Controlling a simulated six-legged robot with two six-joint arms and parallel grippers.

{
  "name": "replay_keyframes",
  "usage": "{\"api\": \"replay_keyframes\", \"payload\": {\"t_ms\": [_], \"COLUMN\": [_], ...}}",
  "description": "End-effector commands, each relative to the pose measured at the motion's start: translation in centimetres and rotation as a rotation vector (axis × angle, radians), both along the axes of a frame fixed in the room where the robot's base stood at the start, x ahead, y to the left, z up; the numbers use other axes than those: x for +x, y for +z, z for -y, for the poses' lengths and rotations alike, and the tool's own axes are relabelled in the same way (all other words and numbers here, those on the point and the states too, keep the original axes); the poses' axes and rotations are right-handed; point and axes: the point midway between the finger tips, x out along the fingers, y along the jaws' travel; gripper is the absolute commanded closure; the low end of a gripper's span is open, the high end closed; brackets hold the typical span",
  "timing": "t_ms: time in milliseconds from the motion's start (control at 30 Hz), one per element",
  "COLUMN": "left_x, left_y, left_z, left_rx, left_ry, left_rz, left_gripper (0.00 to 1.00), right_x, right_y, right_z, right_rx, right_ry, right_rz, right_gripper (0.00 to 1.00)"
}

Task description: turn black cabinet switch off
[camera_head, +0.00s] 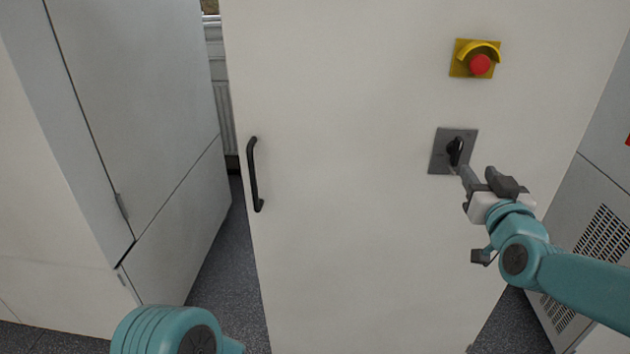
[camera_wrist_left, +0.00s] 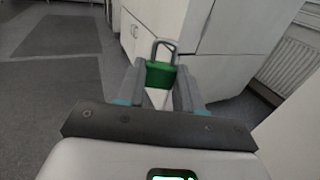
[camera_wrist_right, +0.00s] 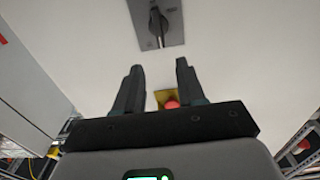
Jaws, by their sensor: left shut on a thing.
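The black cabinet switch (camera_head: 455,150) sits on a grey square plate (camera_head: 438,160) on the white cabinet door. Its knob stands roughly upright, tilted a little. The right wrist view shows the knob (camera_wrist_right: 157,28) just beyond the fingertips, in line with the gap. My right gripper (camera_head: 462,172) is just below and in front of the switch; in its wrist view (camera_wrist_right: 158,65) the fingers are apart and nothing is between them. My left gripper (camera_wrist_left: 160,85) is shut on a green padlock (camera_wrist_left: 160,75) with a grey shackle. The left gripper is out of the head view.
A red emergency button (camera_head: 480,65) on a yellow plate is above the switch. A black door handle (camera_head: 254,175) is on the cabinet's left side. White cabinets (camera_head: 130,110) stand to the left, with a floor gap between. A vented grey unit (camera_head: 600,200) is at right.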

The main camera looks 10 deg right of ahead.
Motion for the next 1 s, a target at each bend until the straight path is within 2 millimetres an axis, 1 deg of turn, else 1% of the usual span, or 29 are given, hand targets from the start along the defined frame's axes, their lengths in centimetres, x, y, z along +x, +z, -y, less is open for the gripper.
{"api": "replay_keyframes", "payload": {"t_ms": [33, 167, 300, 400, 500, 600, 700, 967, 1000], "left_x": [0.0, -0.1, -0.1, -0.2, -0.2, -0.2, -0.2, -0.2, -0.2], "left_y": [0.5, 1.4, 2.6, 3.3, 3.8, 4.1, 4.2, 4.1, 4.1], "left_z": [0.0, 0.0, -0.1, -0.2, -0.3, -0.4, -0.4, -0.4, -0.4], "left_rx": [0.001, 0.001, 0.001, 0.001, 0.001, 0.001, 0.001, 0.001, 0.001], "left_ry": [0.000, 0.000, 0.000, 0.000, 0.000, 0.000, 0.000, 0.000, 0.000], "left_rz": [0.001, 0.001, 0.001, 0.001, 0.000, 0.001, 0.001, 0.001, 0.001], "left_gripper": [0.86, 0.86, 0.86, 0.86, 0.86, 0.86, 0.86, 0.86, 0.86], "right_x": [0.6, 3.0, 6.0, 7.9, 9.4, 10.4, 10.9, 11.0, 11.0], "right_y": [0.1, 0.1, 0.2, 0.1, 0.1, 0.0, -0.1, -0.2, -0.2], "right_z": [0.2, 0.7, 1.3, 1.7, 2.0, 2.1, 2.2, 2.2, 2.2], "right_rx": [0.001, 0.002, 0.001, 0.001, 0.002, 0.002, 0.002, 0.002, 0.002], "right_ry": [0.000, 0.000, 0.000, 0.001, 0.001, 0.001, 0.001, 0.001, 0.001], "right_rz": [-0.004, -0.006, -0.006, -0.006, -0.004, -0.004, -0.004, -0.004, -0.004], "right_gripper": [0.61, 0.61, 0.61, 0.61, 0.61, 0.61, 0.61, 0.61, 0.70]}}
